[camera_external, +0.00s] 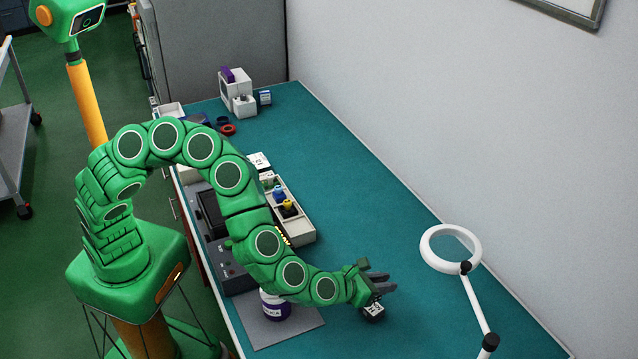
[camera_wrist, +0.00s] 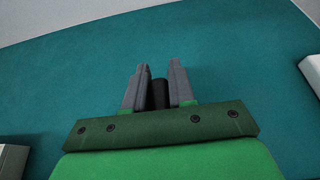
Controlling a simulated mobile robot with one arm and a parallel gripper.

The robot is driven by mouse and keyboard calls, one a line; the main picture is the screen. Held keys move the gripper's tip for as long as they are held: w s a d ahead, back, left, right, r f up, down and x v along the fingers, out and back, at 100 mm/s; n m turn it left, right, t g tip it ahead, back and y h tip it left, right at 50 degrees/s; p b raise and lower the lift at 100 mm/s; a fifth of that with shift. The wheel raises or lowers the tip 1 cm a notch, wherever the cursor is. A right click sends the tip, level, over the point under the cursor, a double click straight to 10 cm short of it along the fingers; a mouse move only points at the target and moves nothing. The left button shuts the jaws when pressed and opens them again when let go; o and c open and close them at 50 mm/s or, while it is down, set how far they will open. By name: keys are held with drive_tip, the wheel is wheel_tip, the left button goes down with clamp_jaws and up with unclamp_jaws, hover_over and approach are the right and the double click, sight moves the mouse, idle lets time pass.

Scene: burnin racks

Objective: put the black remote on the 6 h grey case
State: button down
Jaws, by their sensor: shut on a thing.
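My gripper (camera_external: 378,281) reaches over the right part of the teal bench, its grey fingers pointing right. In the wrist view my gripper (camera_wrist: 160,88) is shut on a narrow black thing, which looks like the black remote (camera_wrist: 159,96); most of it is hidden. In the external view the held thing cannot be made out between the fingers. A small dark block with a white marked face (camera_external: 374,312) shows just below the gripper; I cannot read its marking or tell whether it touches the gripper. A white box with a dark label (camera_external: 259,162) stands behind my arm. I cannot tell which is the 6 h case.
A divided tray (camera_external: 297,232) with small coloured items stands left of centre. A labelled jar (camera_external: 275,306) stands on a grey mat (camera_external: 305,322) under my forearm. A white ring lamp (camera_external: 428,250) rises at the right. The bench (camera_external: 345,190) along the wall is clear.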

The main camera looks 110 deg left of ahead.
drive_tip(key=shift+f, duration=1.05)
drive_tip(key=shift+f, duration=0.1)
drive_tip(key=c, duration=0.9)
unclamp_jaws()
drive_tip(key=shift+c, duration=0.2)
drive_tip(key=shift+r, duration=0.2)
drive_tip(key=v, duration=1.2)
